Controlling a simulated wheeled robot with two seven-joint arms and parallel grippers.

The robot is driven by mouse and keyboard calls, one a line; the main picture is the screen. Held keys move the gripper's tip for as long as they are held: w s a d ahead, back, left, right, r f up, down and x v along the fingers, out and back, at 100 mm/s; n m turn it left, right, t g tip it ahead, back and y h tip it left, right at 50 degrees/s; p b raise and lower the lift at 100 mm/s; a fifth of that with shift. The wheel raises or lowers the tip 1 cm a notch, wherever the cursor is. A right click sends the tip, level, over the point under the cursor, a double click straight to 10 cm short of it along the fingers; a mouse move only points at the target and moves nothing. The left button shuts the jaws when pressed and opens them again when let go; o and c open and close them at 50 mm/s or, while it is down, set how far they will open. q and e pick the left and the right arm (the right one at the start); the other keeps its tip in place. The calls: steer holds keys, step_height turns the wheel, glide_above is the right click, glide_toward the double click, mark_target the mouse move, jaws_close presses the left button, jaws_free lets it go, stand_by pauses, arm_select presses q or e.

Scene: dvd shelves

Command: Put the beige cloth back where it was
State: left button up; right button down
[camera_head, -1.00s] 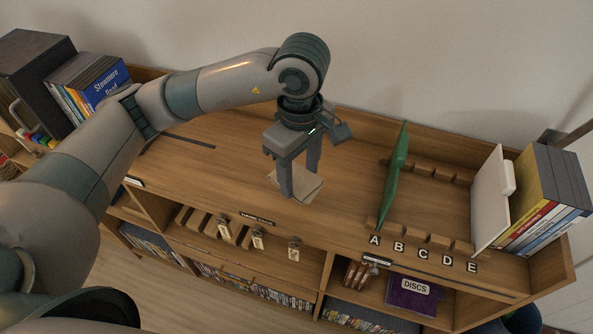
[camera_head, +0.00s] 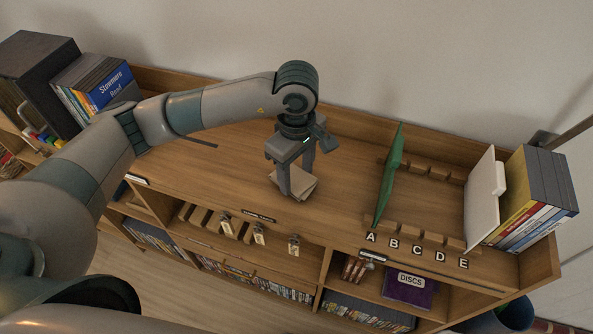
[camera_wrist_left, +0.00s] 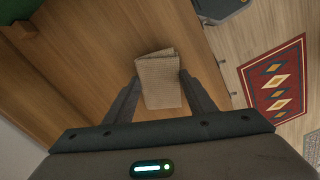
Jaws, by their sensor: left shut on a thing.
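The beige cloth (camera_head: 304,186) is a small folded piece at the wooden shelf top's middle, near its front edge. My left gripper (camera_head: 295,181) points down over it and is shut on it, with one finger on each side. In the left wrist view the cloth (camera_wrist_left: 158,82) lies between the two fingers, its ribbed face showing. The cloth looks to be at or just above the wood; I cannot tell which. The fingers hide part of it in the head view. My right gripper is not in view.
A green case (camera_head: 389,178) stands upright in slot A of the lettered wooden rack (camera_head: 417,233). A white panel (camera_head: 482,200) and a row of cases (camera_head: 540,190) stand at the right. Bare wood surrounds the cloth.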

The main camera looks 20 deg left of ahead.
mark_target(297, 178)
arm_select(q)
steer(key=shift+f, duration=0.5)
steer(key=o, duration=0.9)
steer(key=shift+o, duration=0.2)
steer(key=shift+r+b, duration=0.45)
steer(key=shift+r, duration=0.3)
step_height(297, 178, up, 11)
steer(key=b, duration=0.4)
steer(key=shift+f, duration=0.2)
